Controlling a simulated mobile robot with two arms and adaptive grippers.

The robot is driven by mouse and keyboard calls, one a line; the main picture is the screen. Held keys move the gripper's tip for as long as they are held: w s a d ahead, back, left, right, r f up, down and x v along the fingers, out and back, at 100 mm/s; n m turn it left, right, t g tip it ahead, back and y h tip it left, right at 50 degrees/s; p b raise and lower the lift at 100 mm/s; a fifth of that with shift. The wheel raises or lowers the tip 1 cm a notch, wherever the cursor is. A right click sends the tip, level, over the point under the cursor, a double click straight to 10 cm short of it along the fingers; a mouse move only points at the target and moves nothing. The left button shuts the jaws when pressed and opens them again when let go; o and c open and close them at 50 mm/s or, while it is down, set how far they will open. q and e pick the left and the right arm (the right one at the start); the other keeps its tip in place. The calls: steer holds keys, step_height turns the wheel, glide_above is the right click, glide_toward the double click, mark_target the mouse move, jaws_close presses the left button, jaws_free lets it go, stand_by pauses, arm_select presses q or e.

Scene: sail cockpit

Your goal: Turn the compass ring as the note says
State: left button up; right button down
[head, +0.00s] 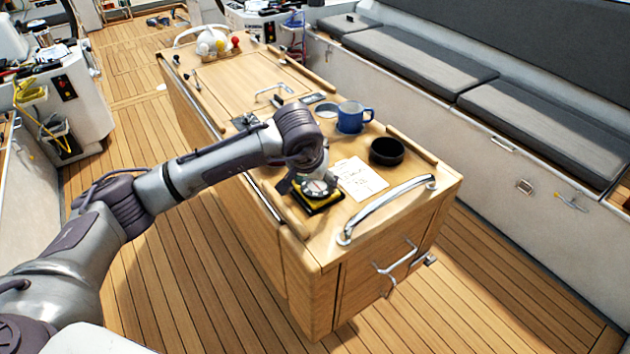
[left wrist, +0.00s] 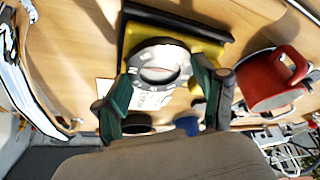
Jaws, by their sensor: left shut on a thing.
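The compass (head: 325,201) has a black base and yellow body and lies on the wooden table top near its front left edge. In the left wrist view, its grey ring (left wrist: 177,54) with pale marks faces the camera. My left gripper (head: 310,180) reaches down over the compass from the left. In that wrist view, its green-padded fingers (left wrist: 164,82) are on opposite sides of the ring and shut on it. The white note (head: 360,178) lies flat just right of the compass; its writing is too small to read. My right gripper is not in view.
A black round bowl (head: 387,151) and a blue mug (head: 352,117) stand behind the note. A red rounded vessel (left wrist: 270,85) is close beside the gripper in the wrist view. A curved metal rail (head: 388,208) rises at the table's front right.

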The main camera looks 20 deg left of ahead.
arm_select(q)
steer(key=shift+s+d+f+n+y+b, duration=0.1)
steer(key=shift+f+n+y+b, duration=0.35)
steer(key=shift+n+b, duration=0.55)
steer(key=shift+d+f+n+y+b, duration=0.1)
steer(key=shift+n+y+b, duration=0.15)
steer(key=shift+n+b, duration=0.6)
steer(key=n+y+b, duration=0.1)
steer(key=n+b, duration=0.1)
steer(key=shift+d+n+g+b, duration=0.1)
steer(key=shift+n+g+b, duration=0.25)
steer(key=shift+g+b, duration=0.05)
steer(key=shift+d+n+y+b, duration=0.1)
steer(key=shift+n+y+b, duration=0.45)
steer(key=shift+n, duration=0.55)
steer(key=shift+g, duration=0.3)
steer(key=o, duration=1.2)
steer(key=shift+w, duration=0.35)
steer(key=shift+r, duration=0.2)
